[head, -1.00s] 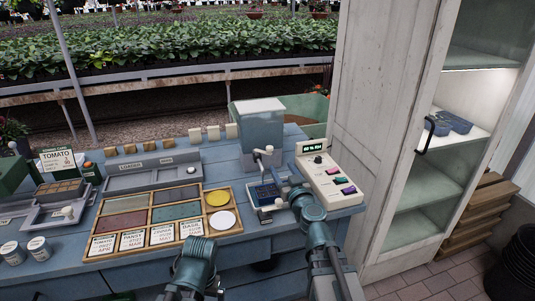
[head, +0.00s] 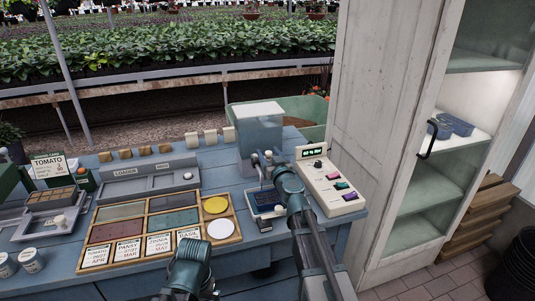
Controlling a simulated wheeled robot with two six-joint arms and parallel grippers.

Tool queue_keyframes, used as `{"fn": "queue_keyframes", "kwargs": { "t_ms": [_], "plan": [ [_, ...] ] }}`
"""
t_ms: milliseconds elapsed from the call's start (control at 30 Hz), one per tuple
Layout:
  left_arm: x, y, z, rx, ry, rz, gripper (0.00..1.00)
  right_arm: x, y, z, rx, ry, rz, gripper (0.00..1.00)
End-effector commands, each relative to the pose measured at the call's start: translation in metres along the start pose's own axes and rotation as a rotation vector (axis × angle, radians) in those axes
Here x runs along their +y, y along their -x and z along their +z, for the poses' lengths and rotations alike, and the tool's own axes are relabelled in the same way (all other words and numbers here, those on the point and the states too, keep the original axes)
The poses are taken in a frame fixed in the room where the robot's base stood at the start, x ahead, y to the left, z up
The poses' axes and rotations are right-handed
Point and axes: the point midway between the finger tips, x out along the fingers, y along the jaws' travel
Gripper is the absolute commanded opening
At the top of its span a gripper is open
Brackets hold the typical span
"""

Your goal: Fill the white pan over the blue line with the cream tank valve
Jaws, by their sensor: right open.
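The tank (head: 261,132) is a clear, bluish box with a white lid at the back of the blue bench. Its cream valve (head: 255,159) is at the tank's lower front, partly hidden by my right arm. A shallow pan (head: 262,199) with a pale rim and dark blue inside sits below and in front of the tank. Its blue line and water level are too small to tell. My right gripper (head: 272,160) is open at the valve; contact cannot be told. My left arm shows at the bottom, but its fingers do not.
A cream control box (head: 330,185) with coloured switches stands right of the pan. A wooden seed tray (head: 160,225) lies left, with a grey tray (head: 150,178) behind it. A white cabinet (head: 385,110) bounds the bench's right side.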

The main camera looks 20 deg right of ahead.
Motion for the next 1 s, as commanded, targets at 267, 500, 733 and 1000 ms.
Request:
{"fn": "queue_keyframes", "kwargs": {
  "t_ms": [267,500,733,1000],
  "plan": [
    [0.0,0.0,0.0001,0.0,0.0,0.0,1.0,-0.0003,0.0002,0.0,0.0,0.0,0.0,0.49],
    [0.0,0.0,0.0,0.0,0.0,0.0,1.0,-0.0003,0.0003,0.0,0.0,0.0,0.0,0.06],
    [0.0,0.0,0.0,0.0,0.0,0.0,1.0,-0.0001,0.0002,0.0,0.0,0.0,-0.001,0.0],
    [0.0,0.0,0.0,0.0,0.0,0.0,1.0,0.0046,-0.0038,0.0,0.0,0.0,-0.071,0.0]
  ]
}}
